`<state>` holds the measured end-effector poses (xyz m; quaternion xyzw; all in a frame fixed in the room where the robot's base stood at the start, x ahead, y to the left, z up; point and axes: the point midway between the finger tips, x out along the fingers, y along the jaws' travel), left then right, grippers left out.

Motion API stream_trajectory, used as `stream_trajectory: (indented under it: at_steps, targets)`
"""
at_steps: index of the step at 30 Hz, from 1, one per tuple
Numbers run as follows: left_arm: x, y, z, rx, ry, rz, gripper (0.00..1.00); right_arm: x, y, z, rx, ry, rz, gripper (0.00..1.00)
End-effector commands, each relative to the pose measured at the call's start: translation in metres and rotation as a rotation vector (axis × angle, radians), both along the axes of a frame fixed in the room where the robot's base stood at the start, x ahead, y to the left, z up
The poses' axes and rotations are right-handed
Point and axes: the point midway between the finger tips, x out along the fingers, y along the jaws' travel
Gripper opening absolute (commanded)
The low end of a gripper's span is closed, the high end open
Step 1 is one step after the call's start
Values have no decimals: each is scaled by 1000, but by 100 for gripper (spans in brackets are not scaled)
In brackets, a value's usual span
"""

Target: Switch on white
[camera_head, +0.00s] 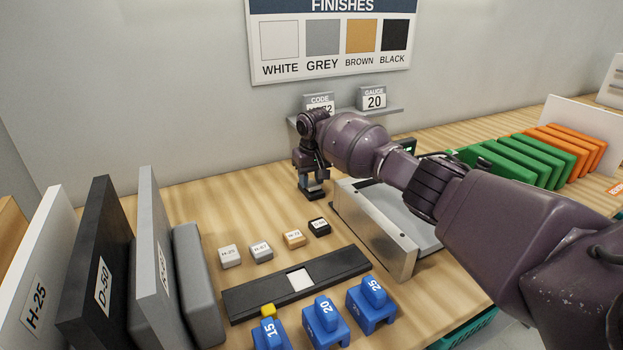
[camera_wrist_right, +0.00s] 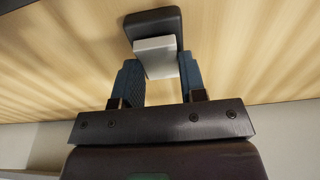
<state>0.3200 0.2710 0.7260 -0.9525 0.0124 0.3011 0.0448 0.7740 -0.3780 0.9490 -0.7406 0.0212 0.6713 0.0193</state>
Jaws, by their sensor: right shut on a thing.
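My right gripper (camera_head: 313,188) reaches down to the table behind the row of small blocks. In the right wrist view its two blue fingers (camera_wrist_right: 160,85) are shut on a pale grey-white block (camera_wrist_right: 156,56) that lies against a dark, rounded piece (camera_wrist_right: 152,22). In the head view a dark piece shows at the fingertips, and the pale block is hidden. The white swatch (camera_head: 279,41) is first on the finishes board. A small white labelled block (camera_head: 229,256) is leftmost in its row. My left gripper is not in view.
Grey (camera_head: 261,251), brown (camera_head: 294,238) and black (camera_head: 319,226) blocks continue the row. A dark bar (camera_head: 245,298) with a white square and blue numbered pieces (camera_head: 326,325) lie in front. A metal-sided tray (camera_head: 372,235) is right of the gripper. Upright panels (camera_head: 98,270) stand left.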

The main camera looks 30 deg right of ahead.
Motion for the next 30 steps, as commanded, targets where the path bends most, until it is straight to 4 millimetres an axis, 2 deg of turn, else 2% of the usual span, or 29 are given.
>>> stream_trajectory:
  at_steps: [6, 7, 12, 22, 26, 30]
  targets:
    - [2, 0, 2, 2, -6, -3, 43, 1, -1, 3, -1, -6, -1, 15]
    - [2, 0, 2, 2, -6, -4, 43, 1, -1, 3, -1, -5, -1, 41]
    - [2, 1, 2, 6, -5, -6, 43, 0, -1, 2, -1, -3, 0, 64]
    - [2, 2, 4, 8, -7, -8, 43, 0, 0, 5, 0, -2, 0, 64]
    - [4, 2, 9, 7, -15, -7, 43, -2, 0, 22, 0, -5, 0, 64]
    - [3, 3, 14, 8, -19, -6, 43, -4, 0, 48, 0, -8, 0, 64]
